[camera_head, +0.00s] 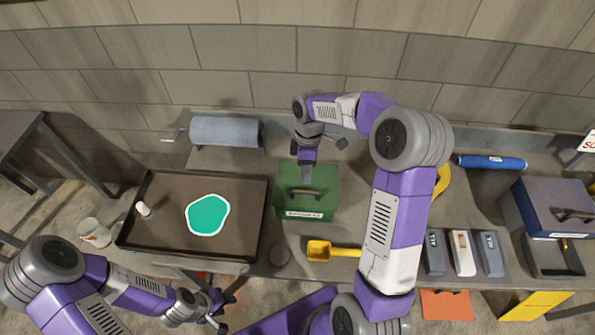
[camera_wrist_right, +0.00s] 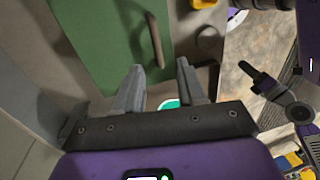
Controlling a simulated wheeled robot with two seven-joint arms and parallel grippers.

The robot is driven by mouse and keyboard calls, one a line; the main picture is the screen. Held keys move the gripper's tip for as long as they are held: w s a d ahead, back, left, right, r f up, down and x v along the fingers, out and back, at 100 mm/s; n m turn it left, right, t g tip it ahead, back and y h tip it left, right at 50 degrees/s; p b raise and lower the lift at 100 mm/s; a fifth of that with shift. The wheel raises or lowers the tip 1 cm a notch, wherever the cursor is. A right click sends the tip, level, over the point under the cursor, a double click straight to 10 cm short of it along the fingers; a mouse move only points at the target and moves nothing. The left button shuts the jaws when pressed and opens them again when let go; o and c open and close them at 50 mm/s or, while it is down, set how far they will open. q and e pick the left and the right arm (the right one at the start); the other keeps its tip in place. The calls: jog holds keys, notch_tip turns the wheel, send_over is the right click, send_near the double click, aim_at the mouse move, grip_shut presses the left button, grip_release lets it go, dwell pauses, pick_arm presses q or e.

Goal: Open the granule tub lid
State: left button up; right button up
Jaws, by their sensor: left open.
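The green granule tub (camera_head: 290,177) stands on the bench near the middle of the head view, with a dark bar handle (camera_head: 306,192) and a white label at its front edge. Its lid looks shut. My right gripper (camera_head: 307,180) is over the tub, behind the handle. In the right wrist view its two fingers (camera_wrist_right: 160,82) are apart with nothing between them, and the handle (camera_wrist_right: 154,40) lies just beyond the fingertips against the green lid (camera_wrist_right: 100,35). Contact cannot be told. My left gripper (camera_head: 219,306) is open and empty, low at the front, away from the tub.
A dark tray (camera_head: 160,190) with a teal spill (camera_head: 208,214) and a small white bottle lies left. A yellow scoop (camera_head: 320,250) is in front of the tub. A grey roll (camera_head: 225,131) stands behind left. A blue box (camera_head: 550,205) is far right.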

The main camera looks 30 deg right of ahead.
aim_at(306, 191)
jog(key=f, duration=0.4)
jog(key=s+f, duration=0.1)
jog(key=f, duration=0.1)
jog(key=shift+a+f, duration=0.2)
jog(key=shift+a, duration=0.05)
jog(key=shift+w+f, duration=0.2)
jog(key=shift+f, duration=0.25)
jog(key=shift+s, duration=0.1)
jog(key=shift+c, duration=0.3)
grip_shut()
